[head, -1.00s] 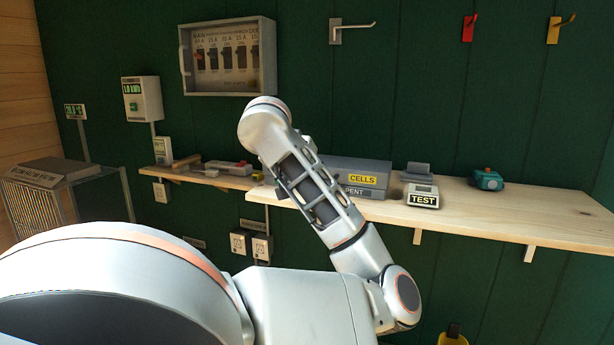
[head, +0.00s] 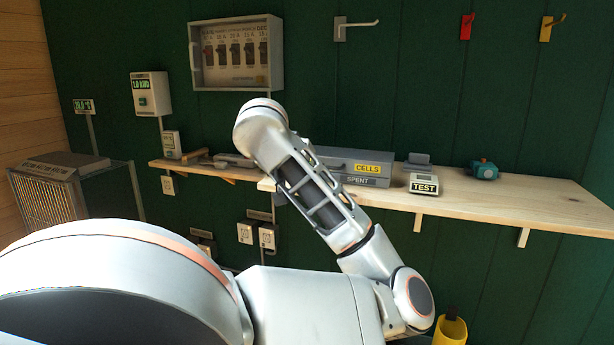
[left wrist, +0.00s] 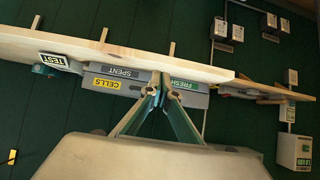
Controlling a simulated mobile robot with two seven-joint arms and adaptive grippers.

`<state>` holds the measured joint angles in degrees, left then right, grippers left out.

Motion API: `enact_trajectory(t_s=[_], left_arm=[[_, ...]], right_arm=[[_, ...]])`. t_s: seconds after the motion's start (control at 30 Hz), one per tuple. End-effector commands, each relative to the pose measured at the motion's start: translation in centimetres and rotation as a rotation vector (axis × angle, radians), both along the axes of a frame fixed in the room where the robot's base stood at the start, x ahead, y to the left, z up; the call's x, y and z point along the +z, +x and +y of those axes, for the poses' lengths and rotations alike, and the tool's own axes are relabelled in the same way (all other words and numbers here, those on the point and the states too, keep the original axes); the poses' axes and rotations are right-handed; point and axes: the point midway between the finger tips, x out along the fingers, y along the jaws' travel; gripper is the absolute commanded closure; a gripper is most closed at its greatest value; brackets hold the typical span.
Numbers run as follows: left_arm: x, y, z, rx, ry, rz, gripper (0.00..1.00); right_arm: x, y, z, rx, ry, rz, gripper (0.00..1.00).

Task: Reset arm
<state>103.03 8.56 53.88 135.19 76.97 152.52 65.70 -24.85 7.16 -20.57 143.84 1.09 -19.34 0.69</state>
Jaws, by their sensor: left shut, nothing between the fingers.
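My left gripper (left wrist: 159,94) shows in the left wrist view with its two fingers shut together and nothing between them. Behind the fingers in that view are the grey cell box (left wrist: 130,80) and the wooden shelf (left wrist: 110,55), seen upside down. I cannot tell how far the fingers are from the box. In the head view my white arm (head: 315,195) rises bent across the middle and hides part of the shelf. The gripper cannot be made out there. My right gripper is in neither view.
The wooden shelf (head: 530,197) carries the grey CELLS and SPENT box (head: 335,165), a TEST device (head: 424,184) and a teal object (head: 484,170). A wall panel (head: 236,55) hangs behind. A wire-sided cabinet (head: 45,200) stands left. A yellow container (head: 450,332) is low right.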

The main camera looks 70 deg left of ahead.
Motion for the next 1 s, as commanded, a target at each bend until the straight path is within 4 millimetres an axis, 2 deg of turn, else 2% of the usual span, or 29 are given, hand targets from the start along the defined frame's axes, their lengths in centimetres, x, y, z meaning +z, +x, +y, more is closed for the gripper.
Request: enact_trajectory(t_s=[0.2,0.57,0.67,0.77,0.83,0.93,1.0], left_arm=[[-0.7,0.1,-0.3,0.0,0.0,0.0,1.0],[-1.0,-0.3,-0.3,0.004,0.011,0.033,1.0],[-2.3,-2.0,-0.1,0.017,0.053,0.184,1.0],[-3.8,-5.5,0.2,0.042,0.132,0.464,1.0],[-4.1,-8.6,0.2,0.058,0.197,0.71,1.0],[-3.1,-12.7,-0.2,0.08,0.287,1.072,1.0],[-1.5,-14.9,-0.9,0.095,0.345,1.321,1.0]], right_arm=[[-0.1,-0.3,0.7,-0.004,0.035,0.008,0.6],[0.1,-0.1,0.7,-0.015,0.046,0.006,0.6],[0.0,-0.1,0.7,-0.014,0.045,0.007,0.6],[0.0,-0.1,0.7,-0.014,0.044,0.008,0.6],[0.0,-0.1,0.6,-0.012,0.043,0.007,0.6],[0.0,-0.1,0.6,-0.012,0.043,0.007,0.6],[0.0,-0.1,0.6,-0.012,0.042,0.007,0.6]])
